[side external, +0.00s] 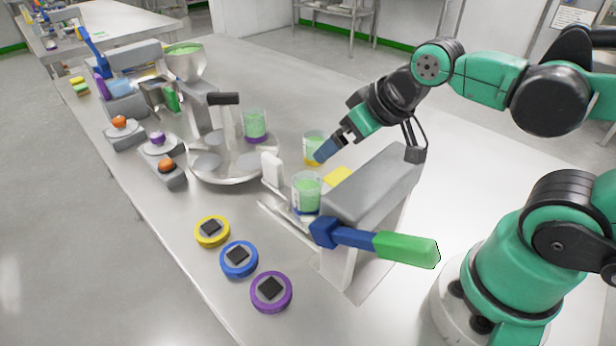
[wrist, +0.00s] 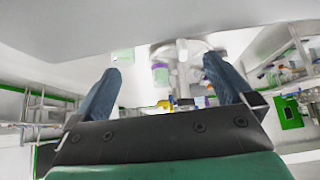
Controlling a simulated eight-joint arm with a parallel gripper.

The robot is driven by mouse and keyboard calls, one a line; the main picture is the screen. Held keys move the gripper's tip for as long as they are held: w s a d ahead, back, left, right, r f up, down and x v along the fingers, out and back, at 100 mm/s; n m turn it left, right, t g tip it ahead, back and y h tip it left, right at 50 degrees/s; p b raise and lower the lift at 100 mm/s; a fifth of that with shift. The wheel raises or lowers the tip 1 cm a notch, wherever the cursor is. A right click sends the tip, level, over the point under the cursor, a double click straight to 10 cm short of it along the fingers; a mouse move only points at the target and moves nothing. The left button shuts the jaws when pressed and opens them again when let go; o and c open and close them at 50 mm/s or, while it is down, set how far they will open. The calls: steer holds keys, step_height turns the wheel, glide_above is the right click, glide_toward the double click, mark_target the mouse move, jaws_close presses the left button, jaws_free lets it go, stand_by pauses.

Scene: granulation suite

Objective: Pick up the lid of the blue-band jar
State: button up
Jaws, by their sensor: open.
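The blue lid (side external: 239,259), a disc with a black square knob, lies on the steel table between the yellow lid (side external: 212,231) and the purple lid (side external: 271,291). My gripper (side external: 326,151) is above the table, close to the yellow-band jar in the picture and away from the lids. In the wrist view my gripper (wrist: 162,72) has its fingers apart, with nothing held.
A grey housing (side external: 372,185) with a blue and green handle (side external: 390,246) stands between my base and the lids. The round plate (side external: 232,170) and small scales (side external: 160,148) lie beyond the lids. The table around the lids is clear, near its front edge.

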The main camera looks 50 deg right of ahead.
steer(key=g, duration=0.7)
glide_above(237, 254)
steer(key=f, duration=0.7)
steer(key=shift+d+f, duration=0.1)
steer(key=shift+d, duration=0.1)
steer(key=shift+a+f, duration=0.25)
steer(key=shift+f, duration=2.75)
steer(key=c, duration=1.1)
steer(key=shift+r, duration=0.1)
